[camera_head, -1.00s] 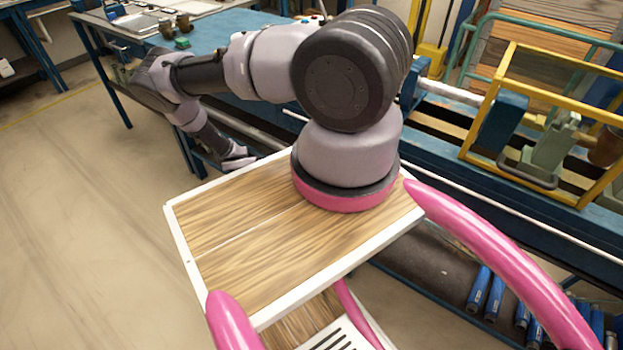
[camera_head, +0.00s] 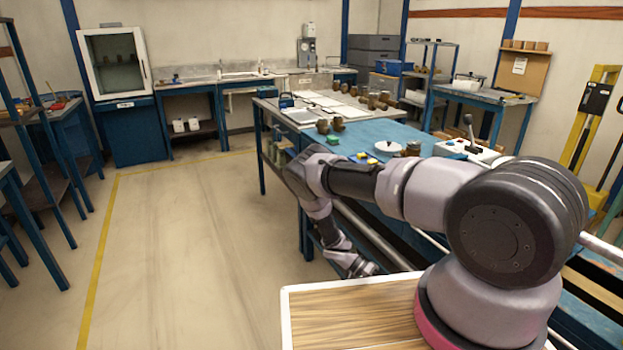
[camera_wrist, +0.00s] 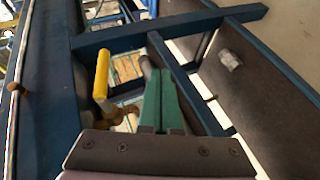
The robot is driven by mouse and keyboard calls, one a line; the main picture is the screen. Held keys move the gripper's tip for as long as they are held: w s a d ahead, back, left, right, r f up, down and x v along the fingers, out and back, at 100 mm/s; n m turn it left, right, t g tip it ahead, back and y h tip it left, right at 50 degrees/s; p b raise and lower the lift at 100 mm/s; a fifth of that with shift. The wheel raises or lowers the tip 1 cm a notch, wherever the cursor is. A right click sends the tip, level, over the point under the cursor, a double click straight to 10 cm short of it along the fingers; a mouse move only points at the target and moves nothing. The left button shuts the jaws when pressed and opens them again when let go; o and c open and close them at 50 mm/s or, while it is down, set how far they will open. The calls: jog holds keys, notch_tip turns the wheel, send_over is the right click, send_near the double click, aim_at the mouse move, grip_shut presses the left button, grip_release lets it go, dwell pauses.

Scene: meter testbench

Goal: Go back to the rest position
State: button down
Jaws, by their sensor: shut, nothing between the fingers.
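My arm is bent out to the left from its base and hangs down at its far end. My gripper (camera_head: 362,268) is low beside the blue workbench (camera_head: 374,132), in front of its lower frame. In the wrist view the two green fingers of my gripper (camera_wrist: 163,78) lie together, shut and empty. I cannot tell from the head view whether it touches the bench.
In the wrist view, blue frame bars (camera_wrist: 120,38), a dark shelf panel (camera_wrist: 255,85) with a small metal cylinder (camera_wrist: 230,60), and a yellow bar (camera_wrist: 102,75) are close to the fingers. Left of the bench the floor (camera_head: 190,240) is clear. A white cabinet (camera_head: 115,62) stands at the back.

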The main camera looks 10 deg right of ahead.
jog(key=w+a+r+t+y, duration=0.1)
jog(key=w+a+r+y, duration=0.2)
jog(key=r, duration=0.7)
jog(key=w+a+r+t+y, duration=0.1)
jog(key=w+a+r+y, duration=0.15)
jog(key=w+r, duration=0.45)
jog(key=w+a+r+t+y, duration=0.15)
jog(key=a+r, duration=0.25)
jog(key=r, duration=0.8)
notch_tip(320, 180, up, 12)
jog(key=f+n+t+y, duration=0.1)
jog(key=n+t+y, duration=0.1)
jog(key=s+r+n+t+y, duration=0.15)
jog(key=s+r, duration=0.25)
jog(key=r, duration=0.6)
jog(key=s+r+t+y, duration=0.1)
jog(key=s+r+t, duration=0.25)
jog(key=r, duration=0.65)
jog(key=s+r+n+t, duration=0.1)
jog(key=s+r+t, duration=0.1)
jog(key=s+r, duration=0.3)
jog(key=s+r+n+t, duration=0.2)
jog(key=s+r+t, duration=0.1)
jog(key=s, duration=0.6)
jog(key=shift+s+a+r, duration=0.15)
jog(key=shift+s+r, duration=0.25)
jog(key=shift+r, duration=0.45)
jog(key=shift+n+y, duration=0.25)
